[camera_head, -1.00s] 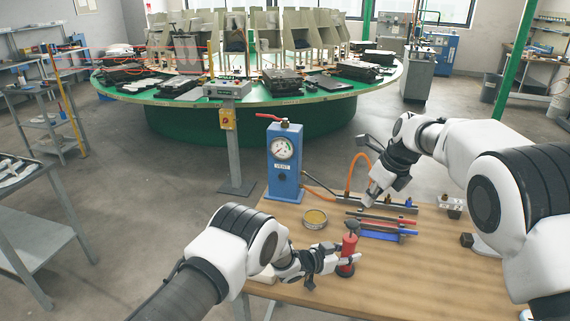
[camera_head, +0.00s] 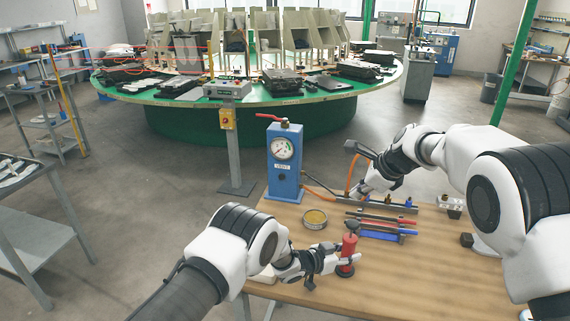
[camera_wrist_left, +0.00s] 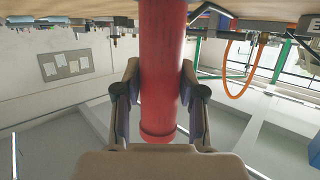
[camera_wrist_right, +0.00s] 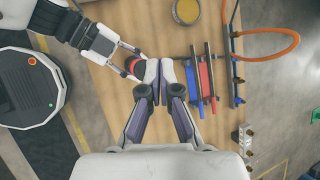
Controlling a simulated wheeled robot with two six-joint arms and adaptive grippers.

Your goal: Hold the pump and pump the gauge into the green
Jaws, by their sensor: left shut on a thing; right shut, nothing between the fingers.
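A round tin (camera_head: 315,218) stands left of the red and blue bars (camera_head: 380,233). An orange hose (camera_head: 352,172) rises from a rail (camera_head: 400,208) behind them. The table's (camera_head: 430,275) front right is clear. A green round carousel (camera_head: 250,118) stands beyond.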

